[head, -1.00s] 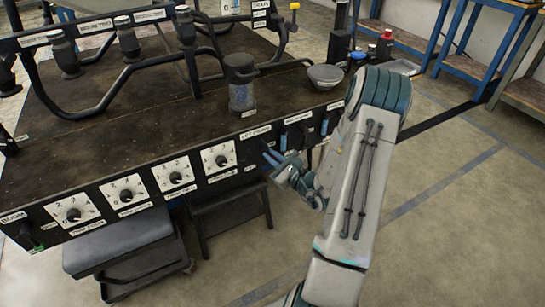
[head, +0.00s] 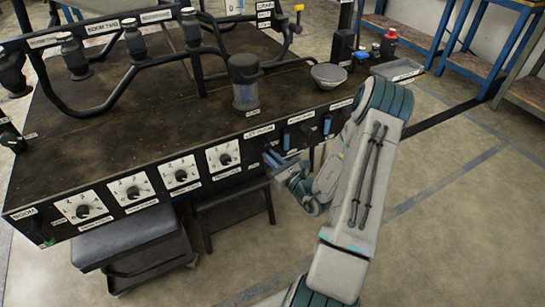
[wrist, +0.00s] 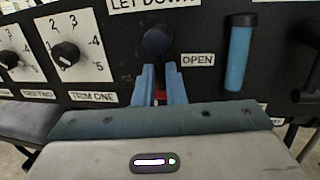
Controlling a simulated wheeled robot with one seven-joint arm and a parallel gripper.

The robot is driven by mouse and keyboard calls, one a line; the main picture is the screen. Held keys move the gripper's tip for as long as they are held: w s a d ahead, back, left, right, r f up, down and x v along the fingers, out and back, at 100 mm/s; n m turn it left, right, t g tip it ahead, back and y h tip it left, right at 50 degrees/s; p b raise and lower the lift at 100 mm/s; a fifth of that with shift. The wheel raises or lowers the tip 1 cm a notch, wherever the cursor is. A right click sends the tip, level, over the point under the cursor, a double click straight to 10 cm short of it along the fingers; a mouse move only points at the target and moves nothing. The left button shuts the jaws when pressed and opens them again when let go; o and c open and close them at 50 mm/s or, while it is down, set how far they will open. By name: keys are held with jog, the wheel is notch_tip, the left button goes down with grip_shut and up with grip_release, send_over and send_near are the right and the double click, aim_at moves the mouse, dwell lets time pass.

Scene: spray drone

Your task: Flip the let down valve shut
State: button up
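The let down valve (wrist: 157,40) shows in the wrist view as a dark round knob on the black panel, under its LET DOWN label and left of an OPEN label. In the head view, its label (head: 258,131) is on the front panel just above my gripper. My gripper (wrist: 159,72) has two blue fingers pointing at the panel, tips just below the knob. A gap shows between the fingers, with a small red patch (wrist: 160,95) behind it. The valve's lever is not clearly visible. I cannot tell whether the fingers touch the valve. My gripper (head: 280,158) also shows in the head view.
Another valve with a blue upright handle (wrist: 238,58) is right of the OPEN label. Numbered dials (head: 225,158) line the panel to the left. A clear canister (head: 245,85) and a grey bowl (head: 328,75) stand on the bench top. A dark step stool (head: 232,207) stands below the panel.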

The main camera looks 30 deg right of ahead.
jog(key=o, duration=0.4)
jog(key=p+v, duration=0.2)
jog(key=v, duration=1.2)
